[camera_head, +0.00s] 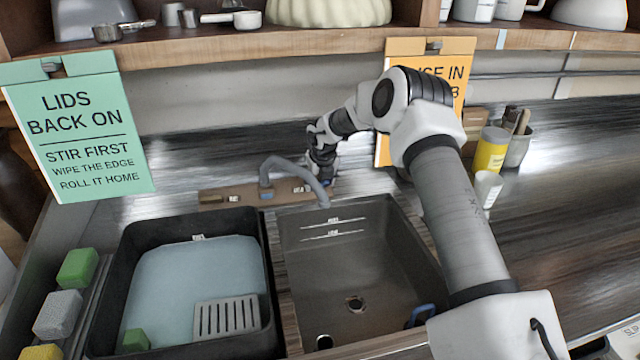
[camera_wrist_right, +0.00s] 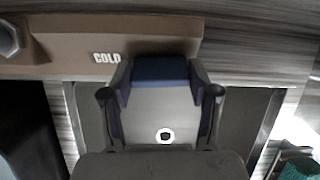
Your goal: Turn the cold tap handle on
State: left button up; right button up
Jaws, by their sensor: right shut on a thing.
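The cold tap handle (camera_wrist_right: 160,69), a blue block, sits between the fingertips of my right gripper (camera_wrist_right: 162,88), beside the white COLD label (camera_wrist_right: 107,58) in the right wrist view. The fingers are shut on it from both sides. In the head view my right gripper (camera_head: 321,166) reaches down to the right end of the brown tap base (camera_head: 288,190) behind the sink; it hides most of the handle there. The grey spout (camera_head: 296,167) arches over toward the sink basin (camera_head: 345,262). I cannot see water flowing from it. My left gripper is not in view.
A black tub (camera_head: 268,300) holding pale blue liquid and a slotted grey piece stands left of the basin. Sponges (camera_head: 77,268) line the far left. A yellow can (camera_head: 490,152) and white cup (camera_head: 486,188) stand right of my arm. A shelf (camera_head: 250,42) runs above.

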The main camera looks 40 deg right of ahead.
jog(key=n+b, duration=0.1)
jog(key=n, duration=0.1)
jog(key=shift+a+f+n+h, duration=0.1)
jog(key=shift+f+n+h, duration=0.05)
jog(key=shift+n+h, duration=0.65)
jog(key=shift+n, duration=1)
jog(key=shift+a, duration=0.1)
jog(key=o, duration=1.1)
jog(key=shift+o, duration=0.3)
jog(key=shift+w+f+g, duration=0.2)
jog(key=shift+w+g, duration=0.05)
jog(key=shift+g, duration=0.05)
notch_tip(320, 180, up, 10)
jog(key=shift+r, duration=0.1)
